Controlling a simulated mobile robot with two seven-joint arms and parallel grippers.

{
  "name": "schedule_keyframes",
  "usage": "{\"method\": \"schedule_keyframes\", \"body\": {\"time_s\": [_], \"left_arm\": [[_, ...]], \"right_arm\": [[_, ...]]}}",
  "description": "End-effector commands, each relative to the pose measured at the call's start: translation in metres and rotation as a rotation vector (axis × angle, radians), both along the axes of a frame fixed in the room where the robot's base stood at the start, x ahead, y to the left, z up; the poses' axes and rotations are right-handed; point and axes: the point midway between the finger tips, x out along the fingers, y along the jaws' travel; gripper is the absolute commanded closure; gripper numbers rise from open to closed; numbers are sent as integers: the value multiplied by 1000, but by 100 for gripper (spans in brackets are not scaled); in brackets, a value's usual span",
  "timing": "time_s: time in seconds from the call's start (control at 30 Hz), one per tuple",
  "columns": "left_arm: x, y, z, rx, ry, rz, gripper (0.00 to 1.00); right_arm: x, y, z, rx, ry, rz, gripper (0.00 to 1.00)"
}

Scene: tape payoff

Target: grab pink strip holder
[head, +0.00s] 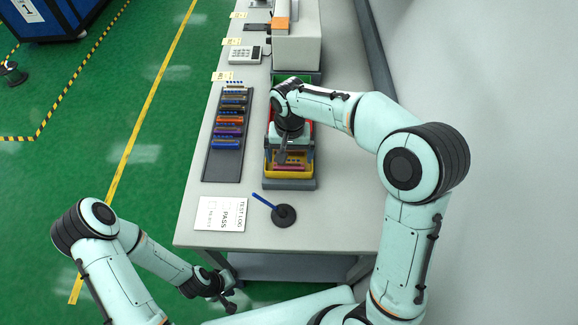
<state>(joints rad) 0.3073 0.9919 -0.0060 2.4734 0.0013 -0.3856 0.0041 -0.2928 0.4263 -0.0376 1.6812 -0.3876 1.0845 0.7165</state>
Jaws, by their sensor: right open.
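A thin pink strip holder (289,168) lies in the yellow bin (268,172) at the near end of the bin row on the table. Other thin coloured pieces lie beside it, partly hidden. My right gripper (283,157) points down over the yellow bin, close to the pink strip holder. It is open; the arm hides part of the bin and whether the fingers touch anything. My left gripper (228,299) hangs low in front of the table, away from the objects; its jaw opening is too small to tell.
A dark tray (221,170) with several coloured holders stands left of the bins. A calculator-like device (244,55) and a grey machine (297,48) are behind.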

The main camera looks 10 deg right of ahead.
Motion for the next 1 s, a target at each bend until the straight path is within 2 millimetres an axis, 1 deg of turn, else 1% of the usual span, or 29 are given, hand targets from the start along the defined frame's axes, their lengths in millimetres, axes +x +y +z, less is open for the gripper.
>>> {"method": "schedule_keyframes", "body": {"time_s": [0.03,0.1,0.2,0.3,0.47,0.5,0.57,0.6,0.67,0.7,1.0], "left_arm": [[3,0,2,0,-4,0,69],[5,0,4,0,-6,0,69],[6,0,4,0,-8,0,69],[6,0,4,0,-8,-1,69],[6,0,4,0,-7,0,69],[6,0,4,0,-7,0,69],[6,0,4,0,-7,0,69],[6,0,4,0,-7,0,69],[6,0,4,0,-7,0,69],[6,0,4,0,-7,0,69],[5,0,4,0,-7,0,69]], "right_arm": [[2,1,-8,-2,5,0,0],[2,0,-18,-1,2,-2,0],[2,0,-28,-2,1,-1,0],[2,1,-31,-1,0,0,0],[2,1,-31,-1,0,-1,0],[2,1,-31,-1,0,-1,6],[2,1,-31,-1,0,-1,26],[2,1,-31,-1,0,-1,39],[2,1,-31,-1,0,-1,59],[2,1,-31,-1,0,-1,63],[2,1,-29,-1,-2,-1,63]]}}
